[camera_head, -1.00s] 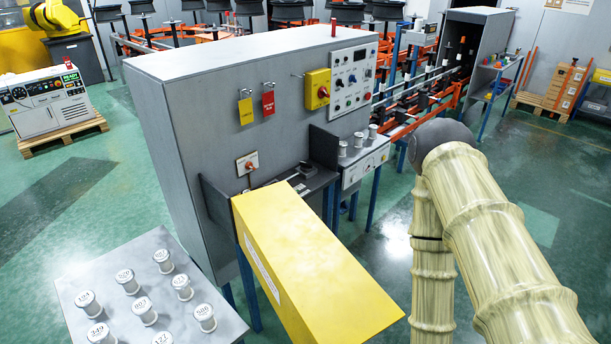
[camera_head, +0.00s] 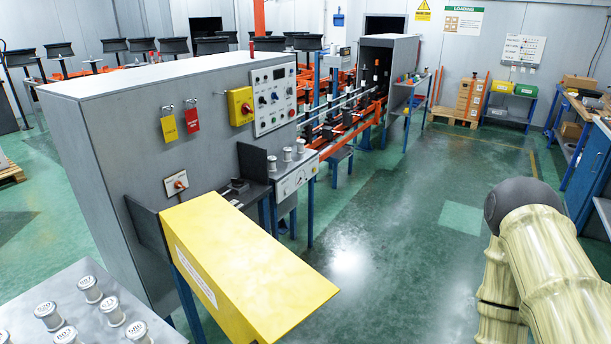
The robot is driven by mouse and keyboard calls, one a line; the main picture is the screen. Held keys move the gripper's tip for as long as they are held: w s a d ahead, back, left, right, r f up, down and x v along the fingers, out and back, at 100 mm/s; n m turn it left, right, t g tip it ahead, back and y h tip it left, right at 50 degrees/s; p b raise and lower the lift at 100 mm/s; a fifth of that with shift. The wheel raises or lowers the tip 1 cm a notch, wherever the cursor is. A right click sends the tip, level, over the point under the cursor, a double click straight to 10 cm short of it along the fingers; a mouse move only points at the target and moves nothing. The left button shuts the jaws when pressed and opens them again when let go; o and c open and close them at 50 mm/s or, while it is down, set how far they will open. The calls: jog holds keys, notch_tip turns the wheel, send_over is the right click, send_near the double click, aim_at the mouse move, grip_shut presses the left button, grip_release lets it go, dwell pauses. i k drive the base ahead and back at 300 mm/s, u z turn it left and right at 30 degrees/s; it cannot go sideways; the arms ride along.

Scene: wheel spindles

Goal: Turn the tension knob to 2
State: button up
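A control panel (camera_head: 273,99) with several small knobs, lights and a display sits on the side of the grey cabinet (camera_head: 205,160). A lower panel (camera_head: 296,178) with a round gauge and small controls is below several silver spools. A small plate with an orange-red switch (camera_head: 176,183) is on the cabinet near the yellow cover. I cannot tell which control is the tension knob; labels and settings are too small to read. My arm's jointed links show at the lower right, apart from the machine. My gripper is out of view.
A yellow sloped cover (camera_head: 250,260) juts out toward me from the cabinet. A grey table (camera_head: 60,285) with numbered spools is at the lower left. Open green floor (camera_head: 400,230) lies between machine and arm. A blue workbench (camera_head: 583,150) stands at the far right.

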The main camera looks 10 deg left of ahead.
aim_at(237, 182)
jog(key=z, duration=0.8)
jog(key=i, duration=2.5)
jog(key=u, duration=3.55)
